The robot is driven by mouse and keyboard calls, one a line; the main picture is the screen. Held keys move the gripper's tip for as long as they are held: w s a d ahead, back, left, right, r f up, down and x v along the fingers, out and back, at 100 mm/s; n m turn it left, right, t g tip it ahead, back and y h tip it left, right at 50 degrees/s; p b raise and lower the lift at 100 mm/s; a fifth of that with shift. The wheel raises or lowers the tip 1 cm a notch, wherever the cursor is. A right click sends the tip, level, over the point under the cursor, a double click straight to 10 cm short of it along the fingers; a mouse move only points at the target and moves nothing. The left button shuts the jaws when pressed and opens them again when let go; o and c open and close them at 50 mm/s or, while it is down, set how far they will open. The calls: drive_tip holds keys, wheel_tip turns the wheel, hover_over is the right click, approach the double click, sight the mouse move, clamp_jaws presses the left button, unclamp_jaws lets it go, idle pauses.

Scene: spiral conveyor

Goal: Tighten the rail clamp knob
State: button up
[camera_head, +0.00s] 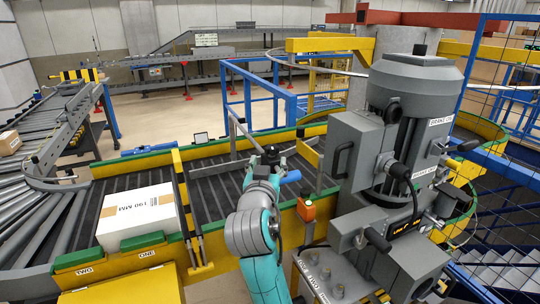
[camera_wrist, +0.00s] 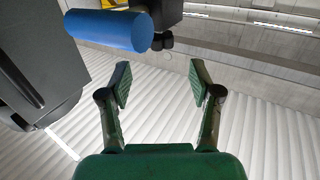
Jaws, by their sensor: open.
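A blue cylinder (camera_head: 290,177) shows just right of the end of my teal arm in the head view. It looks like a grip or knob, but I cannot tell for sure that it is the rail clamp knob. In the wrist view a blue cylinder (camera_wrist: 112,31) lies at the upper left, joined to a dark block (camera_wrist: 156,10) with a small black round part under it. My gripper (camera_wrist: 160,84) is open and empty, with its two fingers apart below the dark block. In the head view my gripper (camera_head: 269,156) is small and partly hidden by my arm.
A white box (camera_head: 139,214) sits on the dark conveyor (camera_head: 215,182) at the left. A large grey motor unit (camera_head: 395,150) with black handles stands close on the right. An orange button box (camera_head: 306,208) and yellow rails stand near my arm. A dark grey body (camera_wrist: 35,75) fills the wrist view's left.

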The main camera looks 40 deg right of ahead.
drive_tip(key=shift+v, duration=1.55)
